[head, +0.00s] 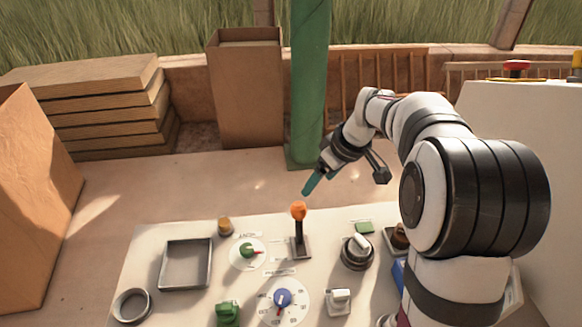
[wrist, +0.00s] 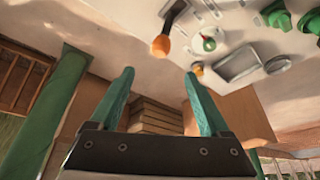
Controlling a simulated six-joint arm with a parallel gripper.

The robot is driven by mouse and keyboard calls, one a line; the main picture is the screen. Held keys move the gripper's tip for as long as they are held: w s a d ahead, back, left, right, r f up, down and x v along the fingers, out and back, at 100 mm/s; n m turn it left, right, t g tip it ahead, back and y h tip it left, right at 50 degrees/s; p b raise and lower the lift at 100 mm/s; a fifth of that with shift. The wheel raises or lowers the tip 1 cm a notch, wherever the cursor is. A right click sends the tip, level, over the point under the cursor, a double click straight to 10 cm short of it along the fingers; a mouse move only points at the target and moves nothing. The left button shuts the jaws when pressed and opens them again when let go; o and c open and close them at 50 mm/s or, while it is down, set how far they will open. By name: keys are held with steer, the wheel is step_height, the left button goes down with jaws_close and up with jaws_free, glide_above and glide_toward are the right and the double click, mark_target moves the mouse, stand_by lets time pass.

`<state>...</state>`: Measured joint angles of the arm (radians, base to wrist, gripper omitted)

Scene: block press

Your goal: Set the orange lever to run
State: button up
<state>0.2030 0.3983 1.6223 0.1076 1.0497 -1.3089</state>
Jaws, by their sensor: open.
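The orange lever (head: 298,211) stands upright on a small grey base plate near the back edge of the pale panel (head: 145,262). It has an orange knob on a dark stem. In the wrist view the orange knob (wrist: 161,45) shows at the top, beyond my fingertips. My gripper (head: 306,190) is above and just behind the lever knob, apart from it as far as I can tell. In the wrist view its two teal fingers (wrist: 158,75) are spread wide with nothing between them. The labels around the lever are too small to read.
The panel also carries a green-knob dial (head: 247,251), a blue-knob dial (head: 282,298), a grey tray (head: 187,264), a ring (head: 132,305), a white-handled rotary knob (head: 358,251) and a white switch (head: 339,301). A green post (head: 309,80) rises behind the panel.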

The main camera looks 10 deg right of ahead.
mark_target(301, 207)
steer(key=x, duration=1.4)
steer(key=shift+s+a+f, duration=0.1)
steer(key=shift+a+f, duration=0.05)
steer(key=shift+f, duration=0.1)
jaws_close()
